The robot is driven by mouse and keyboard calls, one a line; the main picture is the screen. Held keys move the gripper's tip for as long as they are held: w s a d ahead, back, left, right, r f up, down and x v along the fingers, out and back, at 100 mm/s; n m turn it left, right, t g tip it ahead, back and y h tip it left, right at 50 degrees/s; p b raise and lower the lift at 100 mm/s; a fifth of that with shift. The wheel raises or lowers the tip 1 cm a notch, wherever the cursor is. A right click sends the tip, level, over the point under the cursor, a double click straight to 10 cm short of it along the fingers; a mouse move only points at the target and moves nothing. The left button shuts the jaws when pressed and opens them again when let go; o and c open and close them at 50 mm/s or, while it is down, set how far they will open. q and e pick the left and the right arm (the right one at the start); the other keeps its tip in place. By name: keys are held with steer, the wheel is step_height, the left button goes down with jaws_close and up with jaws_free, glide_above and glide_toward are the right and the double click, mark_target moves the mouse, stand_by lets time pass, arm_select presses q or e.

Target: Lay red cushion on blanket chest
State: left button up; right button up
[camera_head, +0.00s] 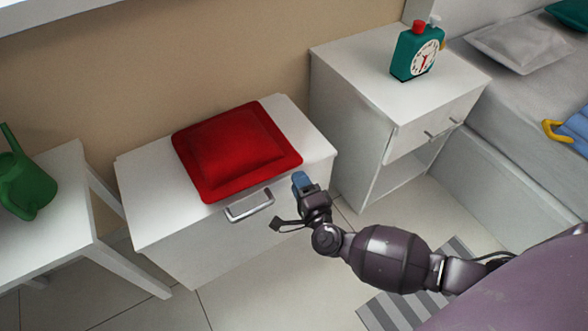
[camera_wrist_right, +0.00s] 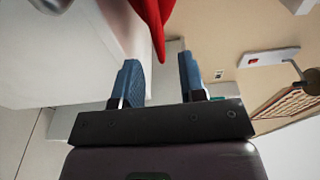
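The red cushion (camera_head: 232,152) lies flat on the white top of the blanket chest (camera_head: 150,215), with its front right corner close to the chest's front edge. My right gripper (camera_head: 300,182) is just in front of that corner, near the chest's front edge. In the right wrist view, its two blue fingers (camera_wrist_right: 160,80) are apart with nothing between them, and part of the red cushion (camera_wrist_right: 152,20) shows above and beyond them. I cannot tell from the head view whether the gripper touches the cushion. My left gripper is not in view.
A metal handle (camera_head: 249,205) sticks out from the chest's front. A white nightstand (camera_head: 370,70) with a teal clock (camera_head: 417,52) stands at right, beside a bed (camera_head: 510,110). A white table (camera_head: 60,215) with a green watering can (camera_head: 22,182) stands at left.

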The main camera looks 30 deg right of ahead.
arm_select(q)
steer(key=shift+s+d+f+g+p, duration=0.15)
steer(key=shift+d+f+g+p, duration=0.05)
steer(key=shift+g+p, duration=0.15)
arm_select(e)
steer(key=shift+s+a, duration=0.2)
steer(key=shift+s, duration=2.4)
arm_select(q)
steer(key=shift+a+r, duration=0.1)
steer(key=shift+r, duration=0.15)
